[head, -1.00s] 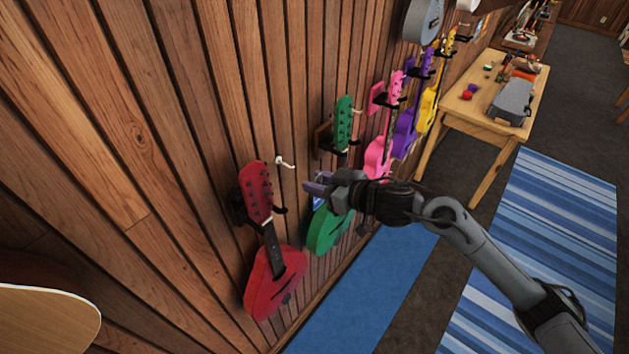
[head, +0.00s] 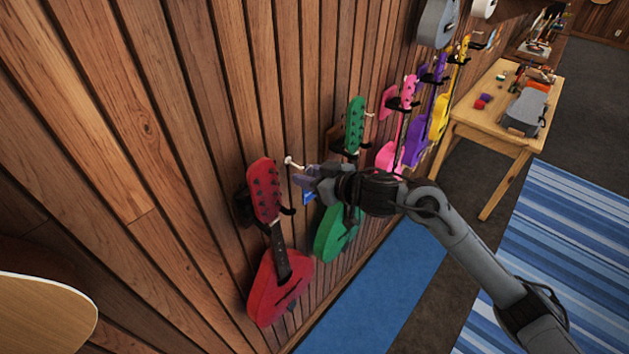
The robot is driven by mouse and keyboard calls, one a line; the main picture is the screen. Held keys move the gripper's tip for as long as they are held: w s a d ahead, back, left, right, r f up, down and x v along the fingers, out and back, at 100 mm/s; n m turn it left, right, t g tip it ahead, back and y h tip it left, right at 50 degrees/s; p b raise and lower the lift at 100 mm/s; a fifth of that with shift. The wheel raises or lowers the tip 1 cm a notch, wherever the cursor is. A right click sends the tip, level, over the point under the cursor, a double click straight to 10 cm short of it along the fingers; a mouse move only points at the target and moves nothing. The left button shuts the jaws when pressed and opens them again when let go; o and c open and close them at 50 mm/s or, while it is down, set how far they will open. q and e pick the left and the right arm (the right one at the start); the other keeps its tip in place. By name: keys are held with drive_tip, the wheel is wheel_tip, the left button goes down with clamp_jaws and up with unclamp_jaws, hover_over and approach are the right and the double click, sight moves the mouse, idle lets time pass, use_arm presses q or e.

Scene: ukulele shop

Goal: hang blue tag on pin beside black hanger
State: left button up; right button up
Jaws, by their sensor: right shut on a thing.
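My right gripper (head: 304,178) is shut on a blue tag (head: 307,198), which hangs just below its fingertips and is partly hidden by them. A white pin (head: 290,162) sticks out of the plank wall, just above and left of the fingertips in the picture. I cannot tell whether tag and pin touch. The black hanger (head: 243,207) holds a red ukulele (head: 278,285) below and left of the pin. My left gripper is not in view.
A green ukulele (head: 337,234) hangs behind my right gripper, partly covered. Pink, purple and yellow ukuleles (head: 438,116) hang farther along the wall (head: 150,120). A wooden table (head: 487,125) holds a grey case (head: 527,110). Blue rugs lie on the floor.

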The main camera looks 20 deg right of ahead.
sight(288, 170)
drive_tip(key=shift+b+x, duration=0.75)
drive_tip(key=shift+x, duration=0.3)
drive_tip(key=shift+w+a, duration=0.2)
drive_tip(key=shift+w, duration=0.3)
drive_tip(key=shift+f+p, duration=0.1)
drive_tip(key=shift+p, duration=0.25)
drive_tip(key=shift+w+f, duration=0.1)
drive_tip(key=o, duration=1.2)
drive_tip(key=shift+c, duration=0.2)
